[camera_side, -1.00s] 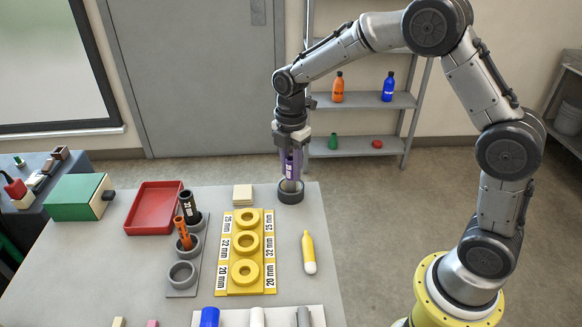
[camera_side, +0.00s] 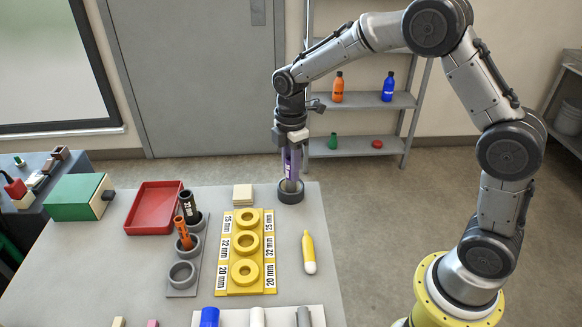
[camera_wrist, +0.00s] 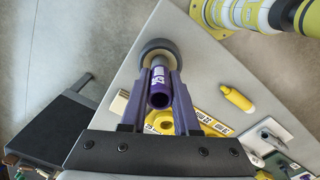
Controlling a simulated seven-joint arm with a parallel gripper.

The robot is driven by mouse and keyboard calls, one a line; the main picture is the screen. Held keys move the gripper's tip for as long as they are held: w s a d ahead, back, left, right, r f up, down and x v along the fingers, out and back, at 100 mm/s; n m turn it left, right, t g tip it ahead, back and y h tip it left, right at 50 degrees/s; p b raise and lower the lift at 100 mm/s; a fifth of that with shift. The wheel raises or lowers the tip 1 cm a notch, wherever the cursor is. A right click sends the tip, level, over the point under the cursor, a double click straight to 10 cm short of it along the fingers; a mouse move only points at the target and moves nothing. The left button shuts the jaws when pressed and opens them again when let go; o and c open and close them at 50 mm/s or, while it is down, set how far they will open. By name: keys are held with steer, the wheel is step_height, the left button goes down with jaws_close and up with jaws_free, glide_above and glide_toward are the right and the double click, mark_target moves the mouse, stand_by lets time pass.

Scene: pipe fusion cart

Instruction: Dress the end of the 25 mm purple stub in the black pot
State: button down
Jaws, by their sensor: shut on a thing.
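The purple stub (camera_side: 290,168) stands upright with its lower end inside the rim of the black pot (camera_side: 291,197) at the table's far right corner. My gripper (camera_side: 291,150) is above the pot and shut on the stub. In the wrist view the stub (camera_wrist: 159,92) shows its open end and a white label between my two fingers. The black pot (camera_wrist: 146,48) lies beyond it, with a tan inside. A pale lower section shows between the purple and the pot. How deep the end sits is hidden.
A yellow gauge block (camera_side: 227,281) with rings, a grey holder (camera_side: 185,291) with black and orange stubs, and a red tray (camera_side: 134,227) stand left of the pot. A beige block (camera_side: 243,194) is close by. A yellow marker (camera_side: 308,250) lies in front.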

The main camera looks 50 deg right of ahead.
steer(key=n, duration=0.3)
steer(key=shift+f, duration=0.1)
steer(key=m, duration=0.6)
steer(key=n, duration=0.6)
steer(key=m, duration=0.6)
stand_by(0.4)
steer(key=shift+r, duration=3.1)
